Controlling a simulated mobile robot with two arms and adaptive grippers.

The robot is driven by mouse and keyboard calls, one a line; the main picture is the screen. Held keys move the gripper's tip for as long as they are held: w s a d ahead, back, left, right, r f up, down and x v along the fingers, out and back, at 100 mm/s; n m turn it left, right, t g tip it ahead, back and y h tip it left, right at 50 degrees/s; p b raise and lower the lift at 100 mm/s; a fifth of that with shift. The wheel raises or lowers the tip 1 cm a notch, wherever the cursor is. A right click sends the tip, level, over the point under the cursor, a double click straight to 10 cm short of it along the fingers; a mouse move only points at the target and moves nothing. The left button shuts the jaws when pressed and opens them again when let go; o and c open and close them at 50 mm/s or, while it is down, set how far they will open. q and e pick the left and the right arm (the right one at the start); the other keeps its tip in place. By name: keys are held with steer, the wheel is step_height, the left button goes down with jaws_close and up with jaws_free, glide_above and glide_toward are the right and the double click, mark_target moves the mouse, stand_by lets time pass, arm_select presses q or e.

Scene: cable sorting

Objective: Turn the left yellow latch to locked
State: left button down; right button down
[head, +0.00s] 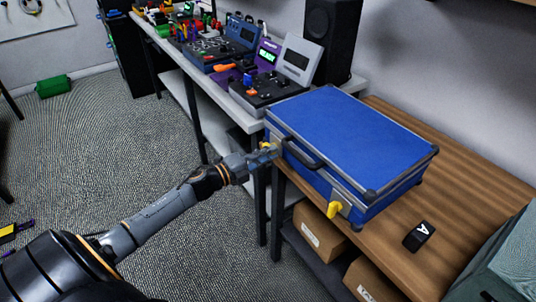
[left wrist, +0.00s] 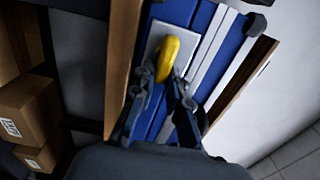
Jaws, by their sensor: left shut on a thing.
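A blue case (head: 350,135) with grey edges lies closed on the wooden bench, its black handle (head: 300,152) on the front side. The left yellow latch (head: 264,145) is at the case's far left front corner, mostly hidden behind my gripper. My left gripper (head: 264,156) is at that latch. In the left wrist view the yellow latch (left wrist: 168,52) sits on a pale plate (left wrist: 153,45), and my left gripper (left wrist: 161,88) is shut on its near end. The other yellow latch (head: 335,209) hangs at the front right of the case. My right gripper is not in view.
A black block marked A (head: 418,236) lies on the wooden bench (head: 385,262), right of the case. Cardboard boxes (head: 318,232) are on the shelf below. Control consoles (head: 268,88) and a black speaker (head: 328,38) stand behind. Open floor lies left.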

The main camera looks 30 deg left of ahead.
arm_select(q)
steer(key=c, duration=1.3)
jaws_free()
steer(key=v, duration=1.2)
steer(key=shift+f, duration=0.1)
steer(key=shift+f, duration=0.1)
